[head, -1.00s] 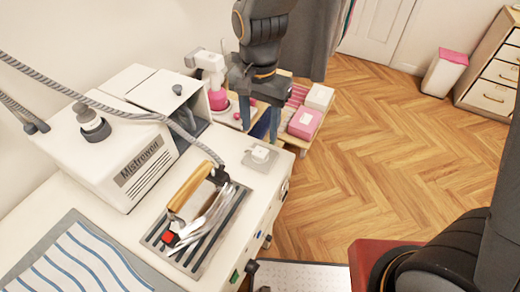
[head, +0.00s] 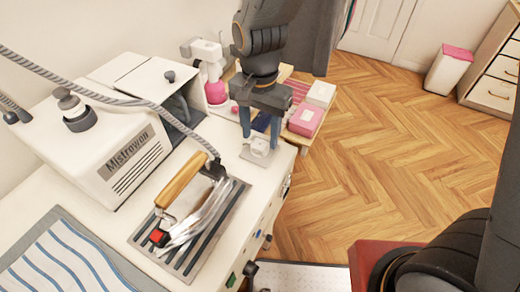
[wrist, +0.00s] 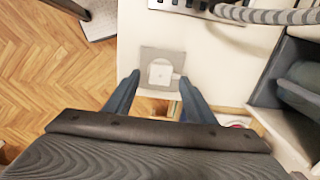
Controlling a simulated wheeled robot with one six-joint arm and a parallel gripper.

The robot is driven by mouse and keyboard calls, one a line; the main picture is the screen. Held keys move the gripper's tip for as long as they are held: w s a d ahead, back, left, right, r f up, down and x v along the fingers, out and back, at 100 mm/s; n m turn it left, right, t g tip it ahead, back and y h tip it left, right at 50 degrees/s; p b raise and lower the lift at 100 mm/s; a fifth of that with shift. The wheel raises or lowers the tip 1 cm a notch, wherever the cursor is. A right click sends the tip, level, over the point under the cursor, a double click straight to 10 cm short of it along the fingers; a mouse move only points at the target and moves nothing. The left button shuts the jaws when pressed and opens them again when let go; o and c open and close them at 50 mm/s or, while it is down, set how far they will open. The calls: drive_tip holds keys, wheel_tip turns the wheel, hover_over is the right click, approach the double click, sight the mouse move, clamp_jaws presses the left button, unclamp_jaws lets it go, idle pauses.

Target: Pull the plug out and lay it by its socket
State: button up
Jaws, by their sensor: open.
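The plug is a small white block (head: 259,144) seated on a square grey socket plate (head: 250,156) near the far right corner of the white worktop. In the wrist view the plug (wrist: 160,72) shows near the middle of the grey plate (wrist: 148,55). My gripper (head: 260,137) points down at the plug from above, with its two blue-grey fingers apart. In the wrist view the open gripper (wrist: 158,88) has its fingertips on either side of the plug's near side, not touching it as far as I can see.
An iron (head: 190,205) with a wooden handle rests on a striped pad left of the socket. A grey hose (head: 130,101) runs from it past the white Mistrewon machine (head: 125,150). Pink and white boxes (head: 305,121) stand behind the worktop.

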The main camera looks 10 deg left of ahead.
sight(260, 144)
drive_tip(key=shift+f+b, duration=0.35)
drive_tip(key=shift+f, duration=1.05)
drive_tip(key=shift+p, duration=0.7)
clamp_jaws()
idle(0.3)
drive_tip(key=shift+r, duration=0.15)
drive_tip(key=shift+r+p, duration=2.9)
